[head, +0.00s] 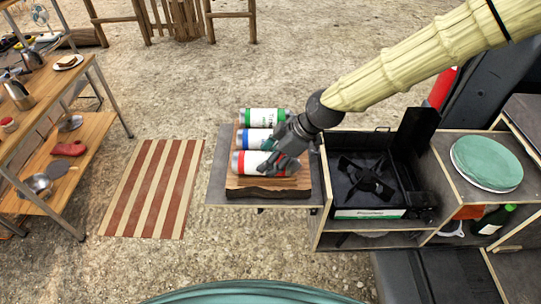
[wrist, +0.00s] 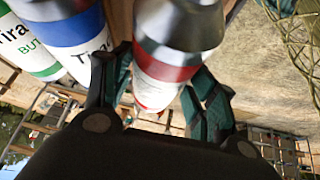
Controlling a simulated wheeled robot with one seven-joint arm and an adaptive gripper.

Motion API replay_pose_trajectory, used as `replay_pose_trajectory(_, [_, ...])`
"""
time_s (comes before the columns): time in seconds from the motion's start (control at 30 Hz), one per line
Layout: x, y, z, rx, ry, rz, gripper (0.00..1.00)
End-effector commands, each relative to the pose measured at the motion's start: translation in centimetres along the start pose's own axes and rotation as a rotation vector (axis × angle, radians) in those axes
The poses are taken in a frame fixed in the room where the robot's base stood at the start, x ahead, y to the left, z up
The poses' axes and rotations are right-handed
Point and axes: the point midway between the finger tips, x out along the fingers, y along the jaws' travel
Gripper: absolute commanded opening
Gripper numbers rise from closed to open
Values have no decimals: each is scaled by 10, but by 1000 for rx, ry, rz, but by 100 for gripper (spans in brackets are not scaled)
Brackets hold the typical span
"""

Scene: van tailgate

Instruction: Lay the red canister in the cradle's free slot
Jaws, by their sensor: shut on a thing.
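The red canister (head: 240,163), white with red bands and a metal end, lies sideways at the near side of the wooden cradle (head: 268,186). My gripper (head: 277,160) is shut on it near its right part. In the wrist view the red canister (wrist: 165,70) is between my two green-grey fingers (wrist: 163,90). The blue canister (head: 256,139) and the green canister (head: 264,115) lie in the cradle behind it, roughly parallel. The slot under the red canister is hidden, so I cannot tell whether it touches the cradle.
The cradle stands on a grey side shelf (head: 215,178). A black camping stove (head: 366,184) is close on the right, with its lid up. A striped mat (head: 153,188) lies on the ground to the left, beside a wooden table (head: 75,75).

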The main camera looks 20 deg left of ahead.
Motion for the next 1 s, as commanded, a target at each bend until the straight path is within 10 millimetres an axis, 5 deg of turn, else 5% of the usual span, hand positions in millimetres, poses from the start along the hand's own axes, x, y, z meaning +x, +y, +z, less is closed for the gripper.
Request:
replay_pose_trajectory(0.33, [1,0,0,0,1,0,24])
replay_pose_trajectory(0.37, [1,0,0,0,1,0,63])
replay_pose_trajectory(0.47, [1,0,0,0,0,0,82])
replay_pose_trajectory(1.0, [-13,0,0,1,1,1,83])
